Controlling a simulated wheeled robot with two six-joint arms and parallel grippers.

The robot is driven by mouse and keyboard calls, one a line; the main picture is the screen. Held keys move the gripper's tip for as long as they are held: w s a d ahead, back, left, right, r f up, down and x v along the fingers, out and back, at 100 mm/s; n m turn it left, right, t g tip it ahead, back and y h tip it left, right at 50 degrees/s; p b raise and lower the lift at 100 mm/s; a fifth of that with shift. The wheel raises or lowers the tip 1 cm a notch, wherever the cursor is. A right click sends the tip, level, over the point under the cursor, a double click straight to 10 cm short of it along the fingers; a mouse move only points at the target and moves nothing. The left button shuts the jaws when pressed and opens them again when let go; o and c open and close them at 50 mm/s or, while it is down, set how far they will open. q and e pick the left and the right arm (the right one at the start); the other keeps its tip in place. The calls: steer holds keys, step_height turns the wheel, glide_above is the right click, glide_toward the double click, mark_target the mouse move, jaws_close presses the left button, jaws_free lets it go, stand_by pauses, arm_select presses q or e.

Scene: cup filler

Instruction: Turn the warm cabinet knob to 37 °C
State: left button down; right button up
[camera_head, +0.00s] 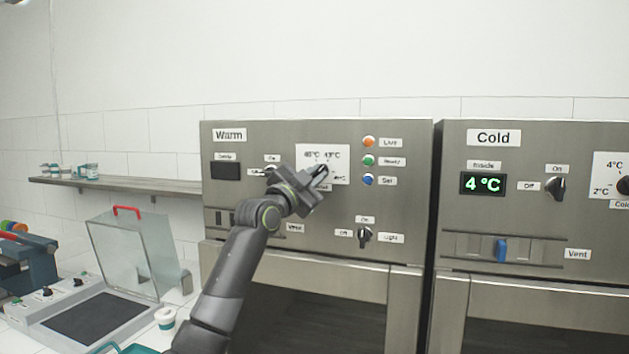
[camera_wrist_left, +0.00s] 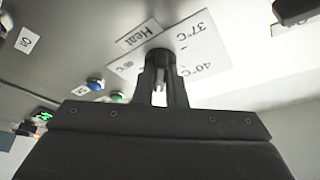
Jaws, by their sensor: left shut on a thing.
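The warm cabinet (camera_head: 405,215) carries a white temperature dial plate (camera_head: 338,158) on its upper panel. My left gripper (camera_head: 318,178) is at this plate, shut on the heat knob. The knob (camera_wrist_left: 158,56) shows as a dark round piece between the fingers of my left gripper (camera_wrist_left: 160,88) in the left wrist view. The 37 °C and 40 °C marks show on the dial plate (camera_wrist_left: 200,48) there. In the head view my gripper covers the knob and the lower left of the plate. Where the knob points cannot be told. My right gripper is not in view.
Orange, green and blue lights (camera_head: 369,160) sit right of the plate. An on/off light knob (camera_head: 365,235) is below. The warm display (camera_head: 225,170) is dark. The cold cabinet (camera_head: 515,210) stands at right. A shelf (camera_head: 120,184) and a clear-lidded device (camera_head: 125,255) are at left.

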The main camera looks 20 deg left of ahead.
arm_select(q)
steer(key=shift+d+r+n+g+y+b, duration=0.15)
steer(key=shift+n+g+y+b, duration=1.25)
steer(key=shift+n, duration=4.25)
steer(key=shift+d+f+n+t+y+b, duration=0.1)
steer(key=shift+d+n+t+y+b, duration=0.3)
steer(key=shift+n+y, duration=3.85)
steer(key=shift+r+n+g+y+b, duration=0.1)
steer(key=shift+n+g+y+b, duration=0.8)
steer(key=shift+n, duration=6.2)
steer(key=shift+h, duration=0.45)
